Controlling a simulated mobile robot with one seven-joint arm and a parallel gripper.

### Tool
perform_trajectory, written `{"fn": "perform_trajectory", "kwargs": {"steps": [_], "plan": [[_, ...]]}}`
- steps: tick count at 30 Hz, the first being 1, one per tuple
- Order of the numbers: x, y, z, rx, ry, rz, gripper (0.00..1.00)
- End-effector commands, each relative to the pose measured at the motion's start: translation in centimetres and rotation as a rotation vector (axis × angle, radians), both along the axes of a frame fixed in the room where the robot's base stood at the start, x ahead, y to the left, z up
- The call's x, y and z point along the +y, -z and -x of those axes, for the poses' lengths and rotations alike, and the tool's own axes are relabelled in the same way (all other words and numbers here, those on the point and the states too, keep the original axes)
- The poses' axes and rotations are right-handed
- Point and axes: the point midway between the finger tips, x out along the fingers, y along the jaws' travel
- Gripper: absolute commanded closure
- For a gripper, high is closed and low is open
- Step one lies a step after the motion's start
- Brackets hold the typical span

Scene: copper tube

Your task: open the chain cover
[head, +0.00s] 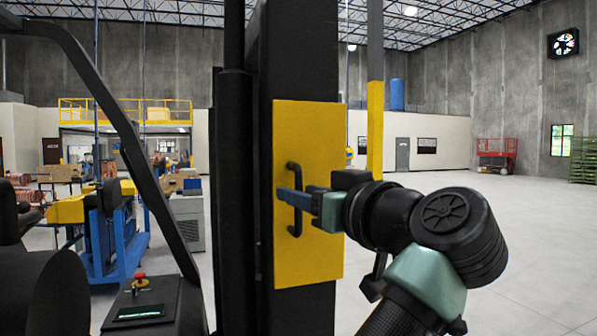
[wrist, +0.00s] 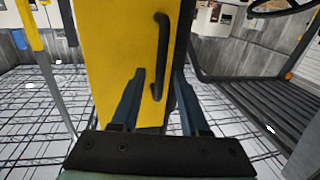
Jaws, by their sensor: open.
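The chain cover (head: 308,255) is a tall yellow panel, upright against a black post in the head view. It shows face-on in the wrist view (wrist: 115,60). It looks flat against the post. Its black bar handle (head: 295,224) is upright near the cover's left side in the head view. In the wrist view the handle (wrist: 161,35) runs down between the fingers. My gripper (head: 284,197) is at the handle's middle, coming from the right. Its blue fingers (wrist: 160,73) are apart, one on each side of the handle. Contact with the handle cannot be told.
The black post (head: 290,55) and slanted black frame bars (head: 130,140) stand around the cover. A control box with a red button (head: 140,281) is at lower left. A blue-framed machine (head: 112,240) stands behind it. Open floor (head: 535,235) lies to the right.

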Motion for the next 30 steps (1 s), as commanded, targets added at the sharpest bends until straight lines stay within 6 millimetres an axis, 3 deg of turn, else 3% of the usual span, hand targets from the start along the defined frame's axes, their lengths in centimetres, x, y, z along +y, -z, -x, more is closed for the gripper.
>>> {"fn": "perform_trajectory", "kwargs": {"steps": [6,15,23,30], "plan": [[0.8,-0.1,-1.5,0.000,0.000,-0.001,0.55],[0.9,0.1,-1.6,-0.001,0.002,0.000,0.55],[0.8,0.1,-1.6,-0.001,0.001,0.000,1.00],[0.9,0.0,-1.6,-0.001,0.001,0.000,1.00]]}}
